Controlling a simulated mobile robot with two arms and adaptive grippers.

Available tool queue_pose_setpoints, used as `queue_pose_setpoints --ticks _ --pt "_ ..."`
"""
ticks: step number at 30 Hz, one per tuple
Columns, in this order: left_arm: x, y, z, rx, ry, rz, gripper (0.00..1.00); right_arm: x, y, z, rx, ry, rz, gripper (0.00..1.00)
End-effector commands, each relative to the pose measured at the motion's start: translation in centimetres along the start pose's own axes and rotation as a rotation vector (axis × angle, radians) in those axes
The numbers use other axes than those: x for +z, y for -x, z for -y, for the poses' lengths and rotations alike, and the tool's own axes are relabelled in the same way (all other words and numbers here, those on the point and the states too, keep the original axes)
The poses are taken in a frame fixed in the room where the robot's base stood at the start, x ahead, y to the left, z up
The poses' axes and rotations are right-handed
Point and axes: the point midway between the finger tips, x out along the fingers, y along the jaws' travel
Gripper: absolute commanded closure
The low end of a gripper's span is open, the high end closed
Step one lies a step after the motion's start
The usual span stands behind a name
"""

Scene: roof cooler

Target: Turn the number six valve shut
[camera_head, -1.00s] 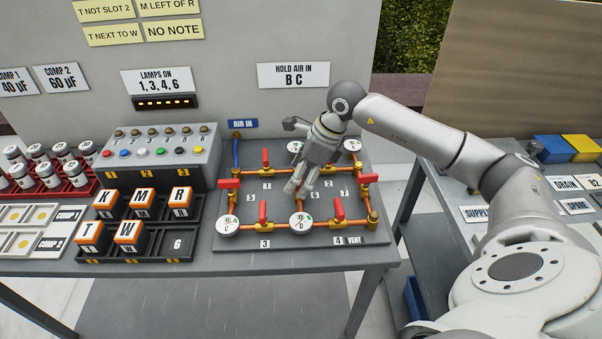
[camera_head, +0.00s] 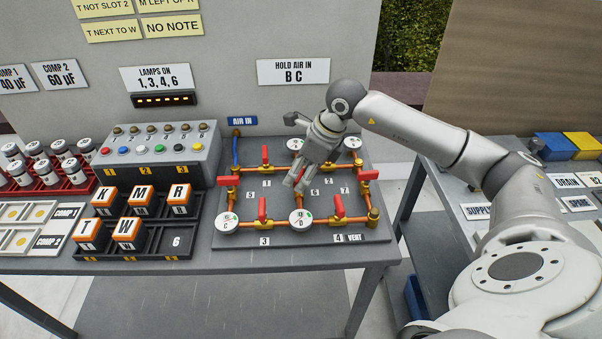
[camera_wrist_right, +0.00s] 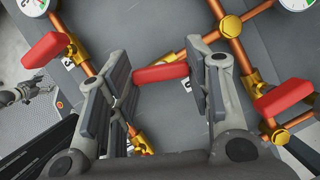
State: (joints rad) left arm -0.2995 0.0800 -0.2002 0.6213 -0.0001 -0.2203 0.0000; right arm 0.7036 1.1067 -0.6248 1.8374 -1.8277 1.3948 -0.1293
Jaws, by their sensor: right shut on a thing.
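The valve board (camera_head: 240,243) lies on the table, with copper pipes, red-handled valves and round gauges. The number six label (camera_head: 314,194) sits near its middle, just right of my right gripper's fingertips (camera_head: 293,186). The gripper reaches down from the back and hides the number six valve in the head view. In the right wrist view, a red handle (camera_wrist_right: 160,73) lies crosswise between the fingers of my right gripper (camera_wrist_right: 163,85), which is shut on it. The valve's brass body is partly hidden there.
Other red valve handles stand close by, such as those at number five (camera_head: 229,181) and number three (camera_head: 262,208). Gauge D (camera_head: 301,219) is in front of the gripper. A button box (camera_head: 165,155) and a black block tray (camera_head: 150,253) stand left of the board.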

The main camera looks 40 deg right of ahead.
Motion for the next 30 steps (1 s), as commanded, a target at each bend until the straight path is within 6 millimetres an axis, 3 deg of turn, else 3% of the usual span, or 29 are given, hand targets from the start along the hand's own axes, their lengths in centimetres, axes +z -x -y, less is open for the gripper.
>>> queue_pose_setpoints --ticks 15,30 --pt "0.2 -3.3 -0.1 0.000 0.000 -0.001 0.32 0.1 -0.3 -0.3 -0.180 -0.430 0.005 0.78" --pt "0.5 -5.3 -0.1 0.000 0.000 0.001 0.32 0.3 -0.2 -0.4 -0.345 -0.831 0.004 0.78"
